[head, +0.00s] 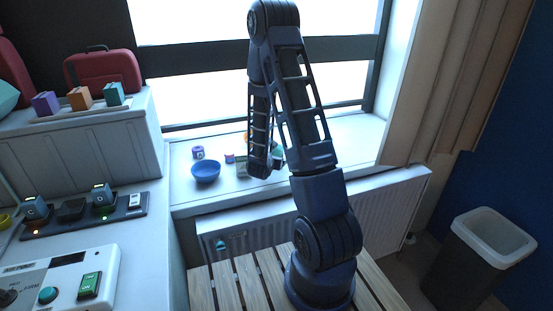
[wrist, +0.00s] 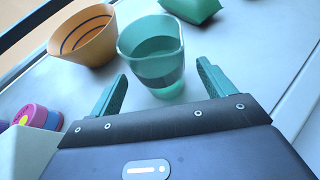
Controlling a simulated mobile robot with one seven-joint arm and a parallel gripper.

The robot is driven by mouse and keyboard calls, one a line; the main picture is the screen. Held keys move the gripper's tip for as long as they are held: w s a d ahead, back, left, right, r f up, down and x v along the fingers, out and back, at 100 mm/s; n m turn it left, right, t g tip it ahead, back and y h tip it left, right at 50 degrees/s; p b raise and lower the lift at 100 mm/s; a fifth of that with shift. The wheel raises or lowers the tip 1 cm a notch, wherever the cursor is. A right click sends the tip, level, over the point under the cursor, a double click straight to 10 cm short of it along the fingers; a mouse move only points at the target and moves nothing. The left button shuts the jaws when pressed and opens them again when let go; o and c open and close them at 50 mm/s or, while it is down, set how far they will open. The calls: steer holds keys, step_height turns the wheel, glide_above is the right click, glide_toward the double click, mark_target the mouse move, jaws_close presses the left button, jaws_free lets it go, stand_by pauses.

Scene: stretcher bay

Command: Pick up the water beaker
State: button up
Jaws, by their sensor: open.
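The water beaker (wrist: 152,50) is a translucent teal cup with a spout-like rim, standing upright on the pale window sill in the wrist view. It appears partly filled. My gripper (wrist: 162,72) is open, with its green fingers on either side of the beaker's lower part in the picture. I cannot tell whether they touch it; nothing is gripped. In the head view my arm reaches over the sill and hides the beaker and most of the gripper.
An orange striped cup (wrist: 84,37) stands close left of the beaker. A green packet (wrist: 191,8) lies behind it. Purple and pink containers (wrist: 38,116) are at the left. A blue bowl (head: 205,172) sits on the sill. A radiator (head: 385,205) is below the sill.

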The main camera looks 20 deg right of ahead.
steer(key=x, duration=0.3)
steer(key=shift+w+d+f, duration=0.15)
steer(key=shift+w+d, duration=0.1)
steer(key=shift+w, duration=0.05)
steer(key=c, duration=1.1)
